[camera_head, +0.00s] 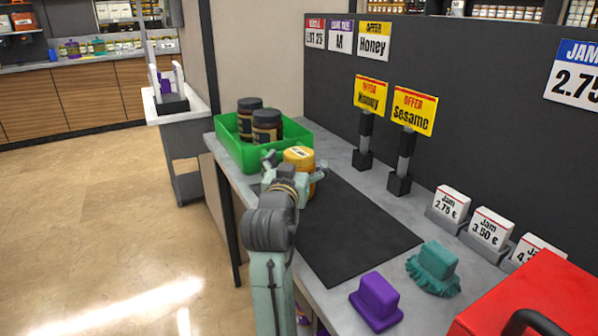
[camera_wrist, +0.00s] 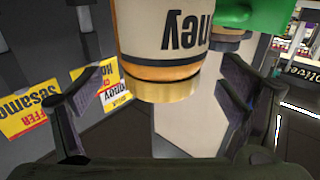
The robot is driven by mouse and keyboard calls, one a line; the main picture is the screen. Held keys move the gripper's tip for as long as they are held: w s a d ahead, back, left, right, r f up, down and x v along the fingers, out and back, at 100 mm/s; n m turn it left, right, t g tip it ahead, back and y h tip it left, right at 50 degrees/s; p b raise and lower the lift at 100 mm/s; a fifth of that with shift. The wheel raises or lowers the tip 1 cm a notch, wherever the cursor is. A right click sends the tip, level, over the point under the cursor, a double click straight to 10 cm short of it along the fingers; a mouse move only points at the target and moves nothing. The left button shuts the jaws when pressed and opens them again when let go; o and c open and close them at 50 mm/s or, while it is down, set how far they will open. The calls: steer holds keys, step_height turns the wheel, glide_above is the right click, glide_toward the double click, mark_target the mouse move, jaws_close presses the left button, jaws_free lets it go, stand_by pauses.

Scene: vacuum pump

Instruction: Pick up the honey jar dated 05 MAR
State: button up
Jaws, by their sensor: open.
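A honey jar with a yellow-gold lid (camera_head: 299,155) stands on the counter at the front corner of the green crate. A small white label is on its lid; I cannot read the date. In the wrist view the jar (camera_wrist: 160,70) appears upside down, with "ney" readable on its white label. My gripper (camera_head: 296,168) is open at the jar, partly hiding it in the head view. In the wrist view its two fingers (camera_wrist: 168,85) are spread to either side of the lid, with visible gaps. I cannot tell how deep the jar sits between them.
The green crate (camera_head: 235,150) holds two dark-lidded jars (camera_head: 267,127). Sign stands (camera_head: 398,183) rise to the right of my gripper. A black mat (camera_head: 350,235) lies clear on the counter.

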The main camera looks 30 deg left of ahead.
steer(key=shift+x, duration=1.35)
steer(key=shift+c, duration=0.4)
steer(key=shift+r, duration=0.1)
steer(key=c, duration=1.6)
